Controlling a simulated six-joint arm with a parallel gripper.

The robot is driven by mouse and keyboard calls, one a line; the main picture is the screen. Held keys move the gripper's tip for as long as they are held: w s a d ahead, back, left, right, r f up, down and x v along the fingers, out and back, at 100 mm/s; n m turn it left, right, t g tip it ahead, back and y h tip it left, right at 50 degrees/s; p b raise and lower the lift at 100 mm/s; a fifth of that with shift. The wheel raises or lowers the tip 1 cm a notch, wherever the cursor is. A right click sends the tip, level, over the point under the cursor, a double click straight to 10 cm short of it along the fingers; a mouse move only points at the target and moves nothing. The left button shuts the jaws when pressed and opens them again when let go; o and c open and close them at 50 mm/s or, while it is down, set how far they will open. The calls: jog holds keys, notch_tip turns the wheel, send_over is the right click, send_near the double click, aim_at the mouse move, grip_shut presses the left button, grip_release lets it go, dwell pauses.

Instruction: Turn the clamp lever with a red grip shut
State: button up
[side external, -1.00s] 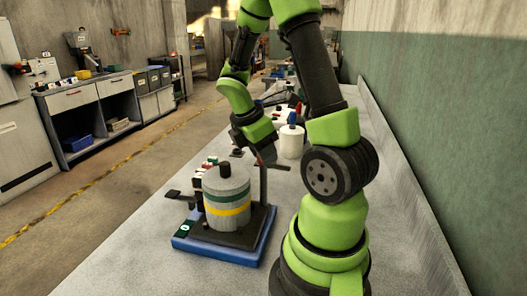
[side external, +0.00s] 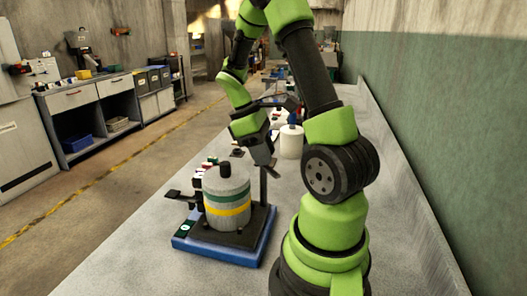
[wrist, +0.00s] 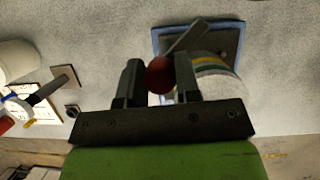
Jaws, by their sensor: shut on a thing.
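The clamp fixture has a blue base (side external: 218,252) with a dark plate. A grey-white canister (side external: 227,214) with green and yellow bands stands upright on it. A dark post (side external: 263,188) rises behind the canister's right side. In the wrist view, the red grip (wrist: 160,76) is a round knob between the two fingers of my gripper (wrist: 159,84), which is shut on it. The grey clamp lever (wrist: 187,37) runs from the grip up and right over the fixture. In the side view my gripper (side external: 272,164) is beside the post top; it hides the grip there.
A green wall runs along the right of the bench (side external: 120,262). The bench front is clear.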

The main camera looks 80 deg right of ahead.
jog(key=m+y, duration=0.1)
jog(key=m, duration=0.2)
jog(key=m+y, duration=0.1)
jog(key=m, duration=0.1)
jog(key=shift+m+t, duration=0.3)
jog(key=shift+m, duration=0.1)
jog(key=m+y, duration=0.1)
jog(key=m, duration=0.2)
jog(key=m+t, duration=0.1)
jog(key=m, duration=0.1)
jog(key=shift+m+y, duration=0.4)
jog(key=o, duration=0.9)
jog(key=shift+t, duration=0.3)
jog(key=v, duration=1)
jog(key=shift+w, duration=0.1)
